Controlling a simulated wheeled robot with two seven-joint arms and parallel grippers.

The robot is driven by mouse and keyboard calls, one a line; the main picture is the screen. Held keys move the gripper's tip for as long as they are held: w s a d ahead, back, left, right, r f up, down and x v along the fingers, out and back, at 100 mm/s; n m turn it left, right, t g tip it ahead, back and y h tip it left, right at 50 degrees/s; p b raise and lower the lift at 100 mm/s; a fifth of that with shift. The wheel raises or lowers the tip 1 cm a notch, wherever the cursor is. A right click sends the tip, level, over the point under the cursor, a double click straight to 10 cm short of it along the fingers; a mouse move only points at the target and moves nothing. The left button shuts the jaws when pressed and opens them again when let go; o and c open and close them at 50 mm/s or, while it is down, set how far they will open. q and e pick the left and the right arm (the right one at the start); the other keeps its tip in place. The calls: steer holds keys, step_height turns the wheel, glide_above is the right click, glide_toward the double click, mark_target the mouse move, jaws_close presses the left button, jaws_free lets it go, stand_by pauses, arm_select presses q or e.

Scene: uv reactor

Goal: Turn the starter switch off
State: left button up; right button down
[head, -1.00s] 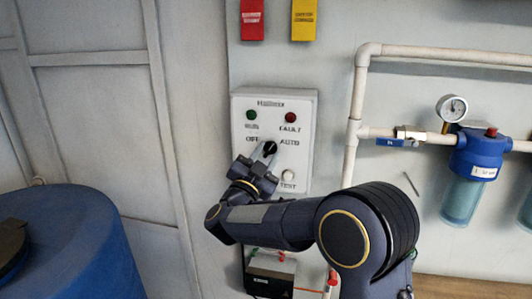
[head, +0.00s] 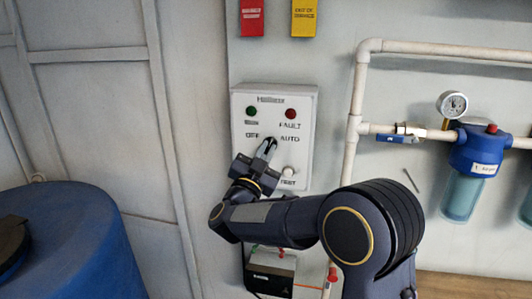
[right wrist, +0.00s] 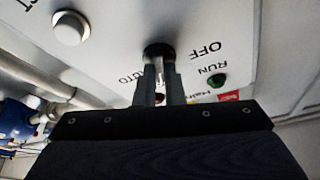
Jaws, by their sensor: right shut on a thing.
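The white starter box (head: 302,108) hangs on the wall, with OFF and AUTO labels either side of its black rotary switch. In the head view my right gripper (head: 266,148) covers most of the switch. In the right wrist view the black switch knob (right wrist: 158,50) sits between the fingertips of my right gripper (right wrist: 157,78), which is shut on it. Which label the knob points at cannot be told. My left gripper is out of view.
The box also carries a green RUN lamp (head: 251,111), a red FAULT lamp (head: 290,114) and a white TEST button (head: 288,171). A blue tank (head: 75,240) stands left. White pipes (head: 354,110) and a blue filter (head: 478,150) are on the right.

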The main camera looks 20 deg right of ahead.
steer(key=n+t+y, duration=0.1)
steer(key=n, duration=0.2)
steer(key=shift+n+t, duration=0.3)
steer(key=shift+n, duration=0.1)
steer(key=n+t+y, duration=0.1)
steer(key=n, duration=0.3)
steer(key=shift+s+d+y, duration=0.1)
steer(key=shift+y, duration=0.3)
steer(key=n+y+p, duration=0.1)
steer(key=n, duration=0.3)
steer(key=n+t+y+p, duration=0.1)
steer(key=n+y, duration=0.1)
steer(key=n, duration=0.1)
steer(key=shift+d+n+t+y, duration=0.1)
steer(key=shift+n+t+y, duration=0.2)
steer(key=shift+n, duration=0.1)
steer(key=c, duration=1.5)
jaws_free()
steer(key=shift+s, duration=0.1)
